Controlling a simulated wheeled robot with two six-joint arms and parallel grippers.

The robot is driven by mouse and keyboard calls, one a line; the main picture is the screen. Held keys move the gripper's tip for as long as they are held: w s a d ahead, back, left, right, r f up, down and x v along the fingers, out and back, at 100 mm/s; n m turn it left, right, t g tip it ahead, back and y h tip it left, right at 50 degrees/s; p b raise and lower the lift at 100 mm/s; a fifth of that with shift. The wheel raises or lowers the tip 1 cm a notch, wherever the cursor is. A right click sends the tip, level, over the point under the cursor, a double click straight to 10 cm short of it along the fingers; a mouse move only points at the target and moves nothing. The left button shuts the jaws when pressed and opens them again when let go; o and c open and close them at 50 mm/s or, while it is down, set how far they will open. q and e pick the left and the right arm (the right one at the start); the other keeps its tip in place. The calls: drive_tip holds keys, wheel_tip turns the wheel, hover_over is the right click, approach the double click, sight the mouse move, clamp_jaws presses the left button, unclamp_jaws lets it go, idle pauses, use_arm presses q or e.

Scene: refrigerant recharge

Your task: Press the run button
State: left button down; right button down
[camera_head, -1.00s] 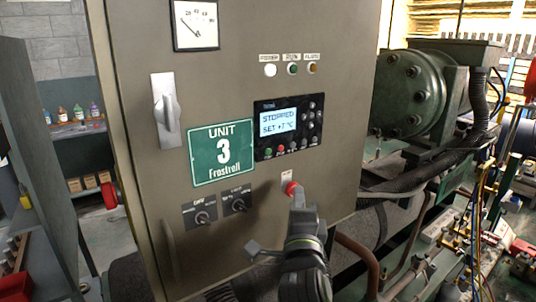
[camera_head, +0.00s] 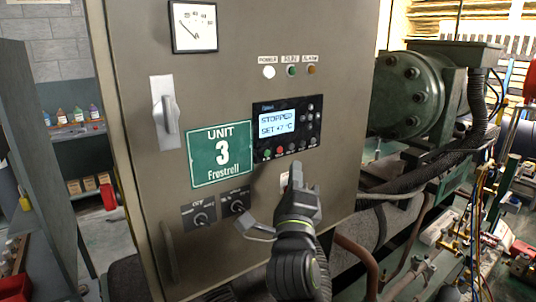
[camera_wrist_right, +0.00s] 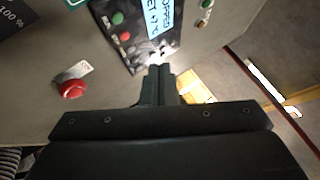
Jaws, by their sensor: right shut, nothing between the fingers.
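The controller panel (camera_head: 288,128) on the cabinet door has a lit screen (camera_head: 277,122) reading STOPPED and SET +7 °C. A green button (camera_head: 267,153) and a red button (camera_head: 280,151) sit in its lower row; both also show in the right wrist view, green (camera_wrist_right: 118,17) and red (camera_wrist_right: 125,37). Their small labels are not readable. My right gripper (camera_head: 296,168) is shut and empty, its tips just below the panel's lower edge. My left gripper is not in view.
A red mushroom button (camera_wrist_right: 72,89) is on the door below the panel, hidden by my gripper in the head view. Two rotary knobs (camera_head: 237,207), a handle (camera_head: 166,112) and a green UNIT 3 sign (camera_head: 221,154) are to the left. Machinery (camera_head: 412,95) stands right.

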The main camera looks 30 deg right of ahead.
sight(267, 153)
drive_tip(key=w+b, duration=0.1)
drive_tip(key=w, duration=0.5)
drive_tip(key=shift+w+a+b, duration=0.25)
drive_tip(key=shift+w+b, duration=0.05)
drive_tip(key=shift+b, duration=0.05)
idle(1.7)
drive_tip(key=shift+w+f+b, duration=0.1)
drive_tip(key=shift+w+b, duration=0.15)
drive_tip(key=shift+b, duration=0.25)
drive_tip(key=shift+w, duration=0.15)
